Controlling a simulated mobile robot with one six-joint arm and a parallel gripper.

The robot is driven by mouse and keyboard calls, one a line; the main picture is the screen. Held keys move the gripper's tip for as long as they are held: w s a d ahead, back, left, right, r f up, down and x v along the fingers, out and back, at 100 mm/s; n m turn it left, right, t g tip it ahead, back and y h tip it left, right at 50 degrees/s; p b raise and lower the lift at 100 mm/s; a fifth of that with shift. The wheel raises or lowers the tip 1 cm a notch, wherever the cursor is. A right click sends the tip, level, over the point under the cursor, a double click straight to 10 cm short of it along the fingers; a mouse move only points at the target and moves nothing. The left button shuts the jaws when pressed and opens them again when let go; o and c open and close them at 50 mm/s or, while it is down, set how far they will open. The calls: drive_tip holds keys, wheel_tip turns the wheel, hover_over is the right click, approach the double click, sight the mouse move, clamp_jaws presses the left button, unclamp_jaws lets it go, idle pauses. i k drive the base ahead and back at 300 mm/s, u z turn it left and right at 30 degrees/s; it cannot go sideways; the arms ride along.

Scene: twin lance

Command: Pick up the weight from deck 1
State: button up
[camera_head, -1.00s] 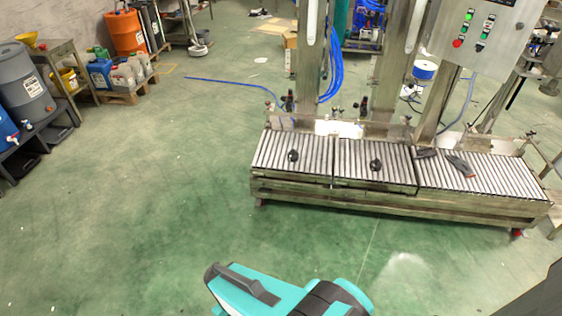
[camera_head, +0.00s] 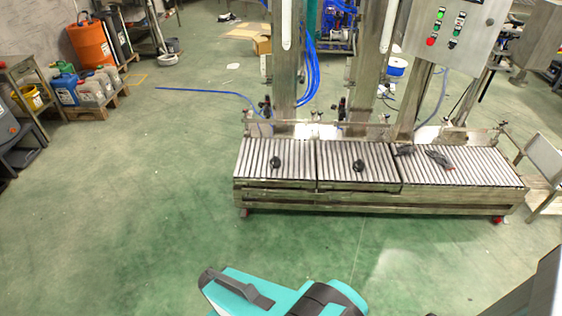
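A roller conveyor (camera_head: 330,202) with a metal frame stands right of centre, its top split into sections. A small dark weight-like object (camera_head: 276,162) rests on the left section. A similar dark object (camera_head: 358,165) rests on the middle section. No deck numbers can be read, so I cannot tell which one is deck 1. My teal and black arm shows at the bottom centre, well in front of the conveyor and apart from both objects. My gripper's fingers are not visible.
Two dark tool-like items (camera_head: 438,160) lie on the right section. Metal columns and a control box (camera_head: 456,32) rise behind the conveyor. A blue hose (camera_head: 205,91) lies on the floor. Canisters (camera_head: 92,88) stand at the left. The green floor before the conveyor is clear.

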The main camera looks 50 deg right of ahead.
sight(275, 163)
drive_tip(key=z, duration=0.1)
drive_tip(key=i, duration=0.85)
drive_tip(key=u, duration=0.25)
